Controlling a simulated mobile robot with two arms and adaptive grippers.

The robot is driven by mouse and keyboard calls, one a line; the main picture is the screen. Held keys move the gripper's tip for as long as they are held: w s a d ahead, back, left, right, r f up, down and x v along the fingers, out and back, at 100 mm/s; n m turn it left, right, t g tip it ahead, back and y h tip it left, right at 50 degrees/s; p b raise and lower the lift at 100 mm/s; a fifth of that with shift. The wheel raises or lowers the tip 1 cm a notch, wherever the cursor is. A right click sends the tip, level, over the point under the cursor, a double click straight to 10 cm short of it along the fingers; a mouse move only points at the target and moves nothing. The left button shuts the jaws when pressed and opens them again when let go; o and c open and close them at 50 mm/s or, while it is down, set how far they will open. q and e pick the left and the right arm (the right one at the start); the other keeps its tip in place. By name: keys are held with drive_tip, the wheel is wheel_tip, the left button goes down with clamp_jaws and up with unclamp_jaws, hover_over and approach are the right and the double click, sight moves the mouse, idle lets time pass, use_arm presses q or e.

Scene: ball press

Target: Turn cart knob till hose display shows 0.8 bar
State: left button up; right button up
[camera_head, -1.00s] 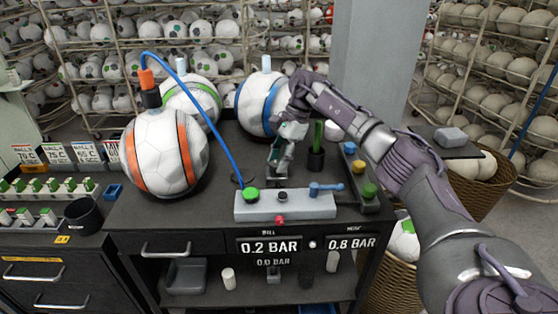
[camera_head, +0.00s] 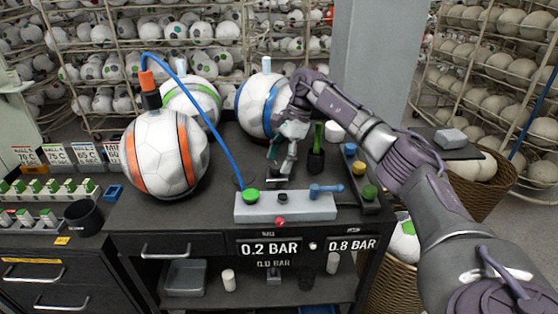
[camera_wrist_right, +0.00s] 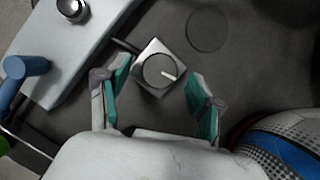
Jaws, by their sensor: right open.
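The cart knob (camera_wrist_right: 159,71) is a round dark dial with a white pointer on a square silver base. The pointer aims right and slightly down in the right wrist view. In the head view the knob (camera_head: 277,182) sits on the cart top behind the grey control block. My right gripper (camera_wrist_right: 155,95) is open, with one teal-padded finger on each side of the knob and gaps visible. It also shows in the head view (camera_head: 281,163). The front display at left (camera_head: 268,247) reads 0.2 BAR. The front display at right (camera_head: 352,244) reads 0.8 BAR; the small labels are blurred.
The grey control block (camera_head: 290,210) carries a green cap, a red button and a blue lever (camera_head: 326,190). A blue hose (camera_head: 205,115) runs to the orange-striped ball (camera_head: 165,155). A blue-striped ball (camera_head: 255,105) stands near my right gripper. A dark cup (camera_head: 316,160) stands just right.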

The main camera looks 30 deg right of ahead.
drive_tip(key=v, duration=1.1)
drive_tip(key=shift+r, duration=0.2)
drive_tip(key=shift+d+f, duration=0.1)
drive_tip(key=shift+d, duration=0.05)
